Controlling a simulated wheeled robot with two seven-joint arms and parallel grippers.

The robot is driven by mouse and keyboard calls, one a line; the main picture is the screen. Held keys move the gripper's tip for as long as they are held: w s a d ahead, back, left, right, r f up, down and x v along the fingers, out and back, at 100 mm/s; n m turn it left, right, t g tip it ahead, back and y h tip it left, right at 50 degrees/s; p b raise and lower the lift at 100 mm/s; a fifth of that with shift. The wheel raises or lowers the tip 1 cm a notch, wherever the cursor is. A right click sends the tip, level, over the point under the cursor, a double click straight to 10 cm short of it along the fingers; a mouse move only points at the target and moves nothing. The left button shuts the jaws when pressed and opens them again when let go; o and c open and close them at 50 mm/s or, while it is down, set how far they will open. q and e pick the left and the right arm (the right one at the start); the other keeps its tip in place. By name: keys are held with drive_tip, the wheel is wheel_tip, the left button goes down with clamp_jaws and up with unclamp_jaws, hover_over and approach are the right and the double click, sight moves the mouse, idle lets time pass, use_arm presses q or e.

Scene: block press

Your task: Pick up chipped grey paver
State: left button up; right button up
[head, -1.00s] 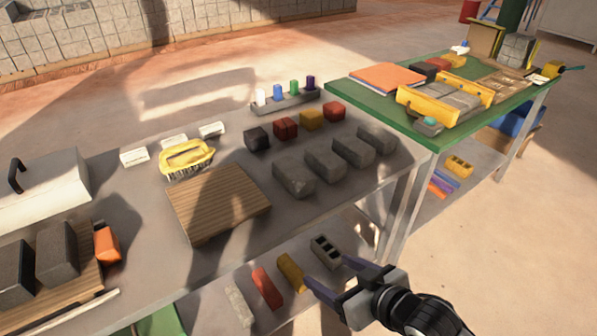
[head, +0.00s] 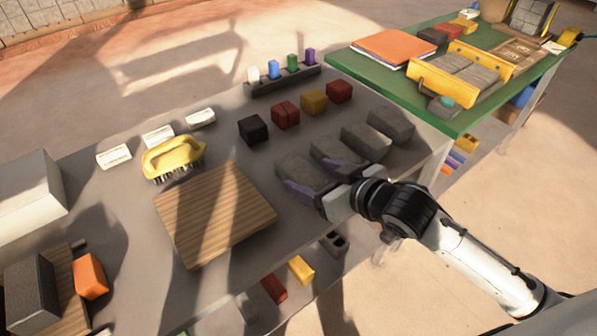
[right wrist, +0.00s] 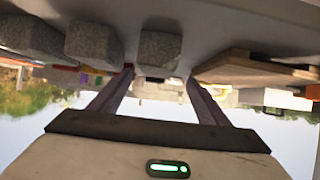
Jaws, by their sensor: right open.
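Several grey pavers stand in a slanting row on the grey table; the leftmost paver (head: 297,168) is closest to the wooden board. Beside it are a second paver (head: 335,153), a third (head: 366,141) and a fourth (head: 391,124). I cannot tell which one is chipped. My right gripper (head: 306,174) is open and empty, its purple fingers to either side of the leftmost paver's near end. In the right wrist view, upside down, a paver (right wrist: 160,47) lies ahead between the fingertips (right wrist: 159,76). Contact cannot be told. My left gripper is not in view.
A slatted wooden board (head: 215,215) and a yellow brush (head: 172,157) are to the left. A green table (head: 400,95) adjoins at the right. Blocks lie on a lower shelf.

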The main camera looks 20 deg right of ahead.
sight(300, 169)
drive_tip(key=shift+d+x, duration=0.1)
drive_tip(key=shift+x, duration=1.45)
drive_tip(key=shift+d+x, duration=0.15)
drive_tip(key=shift+x, duration=1.4)
drive_tip(key=shift+f, duration=0.1)
drive_tip(key=c, duration=1.6)
drive_tip(key=shift+w+r, duration=0.15)
drive_tip(key=shift+r, duration=0.05)
clamp_jaws()
